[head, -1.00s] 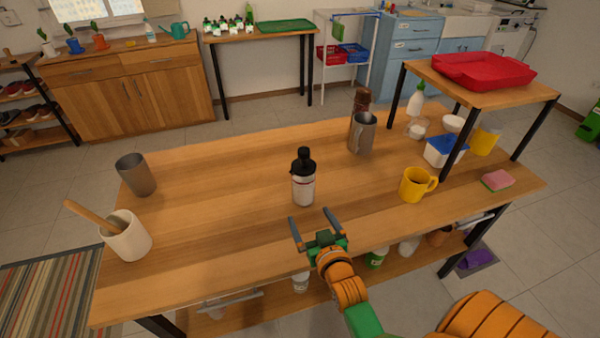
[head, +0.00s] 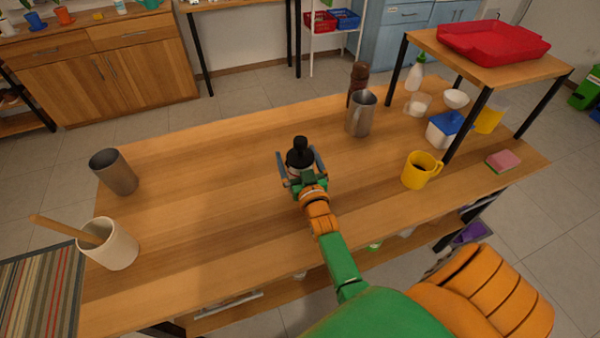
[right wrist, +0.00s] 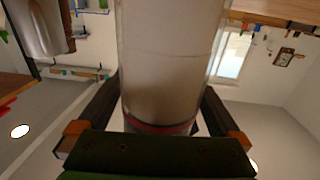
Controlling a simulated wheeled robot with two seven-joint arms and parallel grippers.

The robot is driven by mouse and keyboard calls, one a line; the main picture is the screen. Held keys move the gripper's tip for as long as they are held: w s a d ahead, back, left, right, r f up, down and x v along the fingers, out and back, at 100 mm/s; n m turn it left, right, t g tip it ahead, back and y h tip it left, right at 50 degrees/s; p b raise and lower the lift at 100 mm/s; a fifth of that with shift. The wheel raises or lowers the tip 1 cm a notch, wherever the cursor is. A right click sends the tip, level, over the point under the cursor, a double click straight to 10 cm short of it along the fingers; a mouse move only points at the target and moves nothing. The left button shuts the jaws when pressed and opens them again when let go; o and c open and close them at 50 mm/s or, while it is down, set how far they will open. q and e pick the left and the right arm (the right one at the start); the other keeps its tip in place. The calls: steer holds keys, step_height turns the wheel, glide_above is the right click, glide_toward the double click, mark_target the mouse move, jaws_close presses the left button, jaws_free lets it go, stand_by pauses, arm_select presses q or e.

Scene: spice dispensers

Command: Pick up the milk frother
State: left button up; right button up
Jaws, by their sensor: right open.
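The milk frother (head: 299,154), a bottle-like thing with a black top and pale body, stands upright on the wooden table. My right gripper (head: 301,168) is open, with one finger on each side of it. In the right wrist view the pale, see-through-edged body of the frother (right wrist: 168,60) fills the middle between the two dark fingers (right wrist: 160,112). A dark red band shows on it close to the palm. Whether the fingers touch it I cannot tell. In the head view my gripper hides its lower body. My left gripper is in no view.
A metal pitcher (head: 361,116) and a brown mill (head: 357,80) stand behind to the right. A yellow mug (head: 420,170) stands right, near a raised shelf (head: 490,66). A grey cup (head: 114,172) and a white crock (head: 110,245) stand left. The table between is clear.

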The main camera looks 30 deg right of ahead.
steer(key=shift+s+r, duration=0.15)
steer(key=shift+s, duration=0.05)
steer(key=c, duration=1.5)
steer(key=shift+w+r, duration=0.1)
